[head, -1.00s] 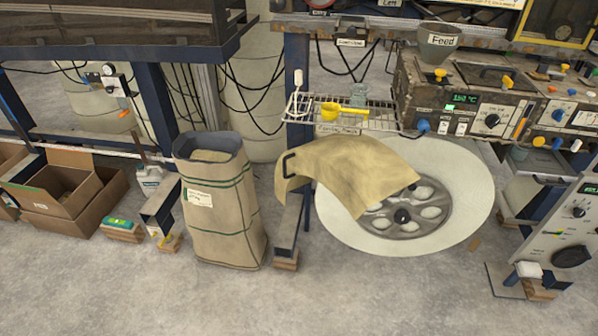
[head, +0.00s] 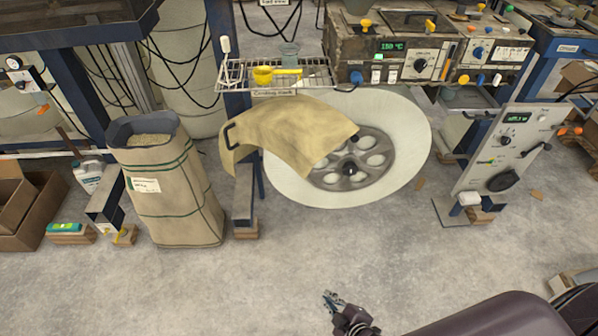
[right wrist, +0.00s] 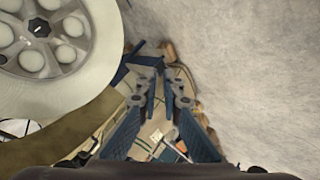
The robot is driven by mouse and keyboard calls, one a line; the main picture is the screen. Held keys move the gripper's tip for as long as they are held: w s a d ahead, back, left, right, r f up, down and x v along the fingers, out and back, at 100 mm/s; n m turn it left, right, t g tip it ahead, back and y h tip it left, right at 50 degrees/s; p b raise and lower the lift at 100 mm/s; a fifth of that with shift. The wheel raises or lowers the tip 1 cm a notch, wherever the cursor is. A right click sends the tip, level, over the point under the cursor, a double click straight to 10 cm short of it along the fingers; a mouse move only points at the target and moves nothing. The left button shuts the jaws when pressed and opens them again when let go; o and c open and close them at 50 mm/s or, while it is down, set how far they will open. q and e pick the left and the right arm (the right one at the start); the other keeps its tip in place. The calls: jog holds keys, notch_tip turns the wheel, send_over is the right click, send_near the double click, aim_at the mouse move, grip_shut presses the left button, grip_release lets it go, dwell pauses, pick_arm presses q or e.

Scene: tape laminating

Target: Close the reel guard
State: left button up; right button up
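The reel guard (head: 285,135) is a tan curved cover. It sits over the upper left part of a large white reel (head: 405,140), with a black handle (head: 231,135) at its left edge. The reel's grey hub is mostly uncovered. My right gripper (head: 331,299) is low in the head view, in front of the reel and well apart from the guard. In the right wrist view its fingers (right wrist: 160,88) stand apart with nothing between them. The reel shows there at upper left, with part of the tan guard (right wrist: 45,145) below it. My left gripper is out of view.
A tall tan sack (head: 170,200) stands left of the reel. A wire shelf (head: 235,88) with a yellow scoop (head: 263,76) hangs above the guard. A control box (head: 505,150) stands at right. The floor (head: 250,290) in front is clear.

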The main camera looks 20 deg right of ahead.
aim_at(304, 177)
jog(key=w+r+n+t, duration=0.1)
jog(key=w+r, duration=0.1)
jog(key=r, duration=0.3)
jog(key=w+r+n+t, duration=0.1)
jog(key=w+r+n, duration=0.1)
jog(key=r, duration=0.3)
jog(key=w+a+r+n+t+y, duration=0.1)
jog(key=w+r, duration=0.3)
jog(key=r, duration=0.1)
jog(key=shift+w+a+r+n+t, duration=0.1)
jog(key=shift+r+n+t, duration=0.2)
jog(key=shift+r+t, duration=0.1)
grip_shut()
notch_tip(304, 177, up, 16)
jog(key=w+a+n+t+y, duration=0.2)
jog(key=w+n+t, duration=0.1)
jog(key=n, duration=0.3)
jog(key=shift+w+d+r+p, duration=0.1)
jog(key=shift+w+d+p, duration=0.3)
jog(key=shift+w, duration=1.5)
jog(key=shift+w+d+r+p, duration=0.1)
jog(key=shift+w+p, duration=0.55)
jog(key=shift+w, duration=1.3)
jog(key=shift+w+d+p, duration=0.25)
jog(key=shift+w+p, duration=0.3)
jog(key=shift+w, duration=1.35)
